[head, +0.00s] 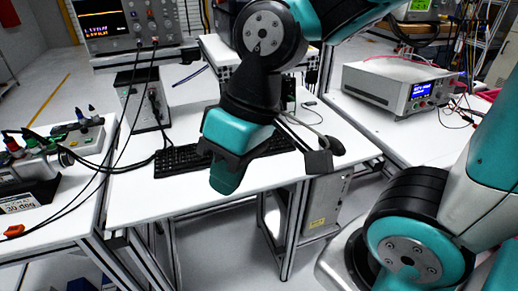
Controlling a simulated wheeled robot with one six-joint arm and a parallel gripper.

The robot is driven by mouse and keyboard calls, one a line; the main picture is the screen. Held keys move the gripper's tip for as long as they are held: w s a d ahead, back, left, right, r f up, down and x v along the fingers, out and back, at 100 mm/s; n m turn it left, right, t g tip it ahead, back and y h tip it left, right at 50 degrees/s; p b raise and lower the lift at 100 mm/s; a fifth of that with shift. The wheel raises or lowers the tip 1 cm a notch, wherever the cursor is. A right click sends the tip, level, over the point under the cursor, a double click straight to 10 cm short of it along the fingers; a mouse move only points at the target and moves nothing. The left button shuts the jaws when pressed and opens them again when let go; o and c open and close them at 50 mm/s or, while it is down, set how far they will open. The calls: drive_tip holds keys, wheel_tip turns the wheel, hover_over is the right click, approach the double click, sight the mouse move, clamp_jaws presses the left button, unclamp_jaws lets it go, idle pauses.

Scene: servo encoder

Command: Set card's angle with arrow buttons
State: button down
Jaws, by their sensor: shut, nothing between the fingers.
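A white card (20,203) with dark print reading "30 deg" stands at the left edge; the smaller line above it is too small to read. A black keyboard (180,162) lies on the white middle table, its middle hidden behind my wrist. Its arrow keys cannot be made out. My gripper (326,153) reaches to the right from my wrist, over the table's front right part. Its fingers are shut and empty, and appear apart from the keyboard and the card.
A board with coloured knobs and cables (62,142) sits behind the card. A small orange item (14,231) lies near the card. An oscilloscope (125,22) stands at the back left, a power supply (398,88) at the right. Black cables hang across the left side.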

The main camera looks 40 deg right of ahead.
drive_tip(key=w+d+m+t+y+p, duration=0.1)
drive_tip(key=w+d+m+t+p, duration=0.2)
drive_tip(key=w+m, duration=0.45)
drive_tip(key=w+d+m+y+p, duration=0.1)
drive_tip(key=w+d+m+p, duration=0.3)
drive_tip(key=w, duration=0.6)
drive_tip(key=w+d+f+m+t+h+p, duration=0.1)
drive_tip(key=w+d+f+m+p, duration=0.1)
drive_tip(key=d+m, duration=0.3)
drive_tip(key=w+d+f+m+t+h+p, duration=0.1)
drive_tip(key=w+d+f+m+t+p, duration=0.1)
drive_tip(key=d+f+m, duration=0.3)
drive_tip(key=w+d+f+m+t+p, duration=0.2)
drive_tip(key=w+d+f+m+p, duration=0.1)
drive_tip(key=d+m, duration=0.3)
drive_tip(key=shift+w+d+f+h+p, duration=0.3)
drive_tip(key=shift+d+f+h+p, duration=0.1)
drive_tip(key=shift+d+f+p, duration=0.25)
drive_tip(key=shift+a+f, duration=0.1)
drive_tip(key=shift+a, duration=0.05)
wheel_tip(320, 180, down, 9)
drive_tip(key=b, duration=0.6)
drive_tip(key=shift+r+b, duration=0.2)
drive_tip(key=shift+b, duration=0.15)
drive_tip(key=shift+f+b, duration=0.3)
drive_tip(key=shift+f, duration=0.1)
